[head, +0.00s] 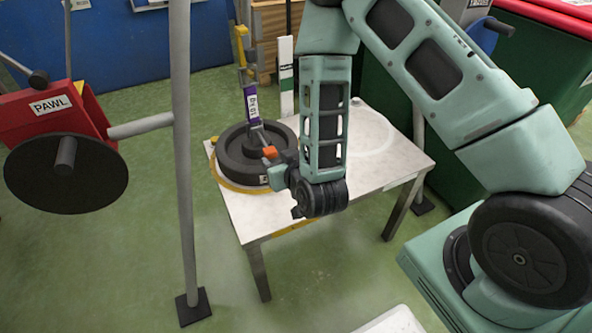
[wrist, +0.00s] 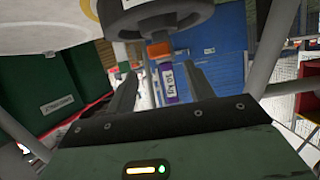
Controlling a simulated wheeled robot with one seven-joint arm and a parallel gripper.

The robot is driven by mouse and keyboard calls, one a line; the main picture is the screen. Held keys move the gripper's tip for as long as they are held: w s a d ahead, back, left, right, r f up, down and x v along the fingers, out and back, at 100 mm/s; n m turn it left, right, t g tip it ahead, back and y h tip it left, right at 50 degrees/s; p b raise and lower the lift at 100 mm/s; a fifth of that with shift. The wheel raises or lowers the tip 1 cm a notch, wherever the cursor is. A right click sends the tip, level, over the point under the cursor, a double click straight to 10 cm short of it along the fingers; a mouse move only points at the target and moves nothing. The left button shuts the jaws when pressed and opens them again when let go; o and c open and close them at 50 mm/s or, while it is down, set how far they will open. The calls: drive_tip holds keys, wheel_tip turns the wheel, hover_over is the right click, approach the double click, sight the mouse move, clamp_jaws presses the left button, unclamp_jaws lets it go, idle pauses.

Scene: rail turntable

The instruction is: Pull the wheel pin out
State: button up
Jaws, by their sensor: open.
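The black wheel (head: 233,153) lies flat on the white table, and its dark rim (wrist: 165,18) shows at the top of the wrist view. An orange block (head: 270,152), perhaps the head of the wheel pin, shows at the wheel's near right side; in the wrist view the orange block (wrist: 158,49) lies ahead of the fingers, near the gap between them. A purple tag marked 10 kg (head: 250,103) stands above the wheel. My gripper (wrist: 162,76) is open and empty, pointing toward the wheel. The pin's shaft cannot be made out.
The white table (head: 375,165) has bare top to the right of the wheel. A grey post (head: 182,150) stands left of the table. A red box marked PAWL (head: 50,106) with a black disc (head: 66,174) is at the left. Green bins (head: 540,50) stand behind my arm.

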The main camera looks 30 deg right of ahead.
drive_tip(key=p+v, duration=1)
drive_tip(key=shift+s, duration=0.3)
drive_tip(key=a+r+n+g+y+p, duration=0.4)
drive_tip(key=a+r+g, duration=0.3)
drive_tip(key=a+r, duration=0.6)
drive_tip(key=s+d+r+n+g+h+p, duration=0.1)
drive_tip(key=s+d+r+g+p, duration=0.1)
drive_tip(key=s+r, duration=0.6)
drive_tip(key=s+d+r+n+g+h+p, duration=0.2)
drive_tip(key=s+d+r+g+p, duration=0.1)
drive_tip(key=s+r, duration=0.5)
wheel_tip(320, 180, up, 4)
drive_tip(key=shift+d+f+n+g, duration=0.15)
drive_tip(key=shift+d+n+g, duration=0.15)
drive_tip(key=shift+d+g, duration=0.5)
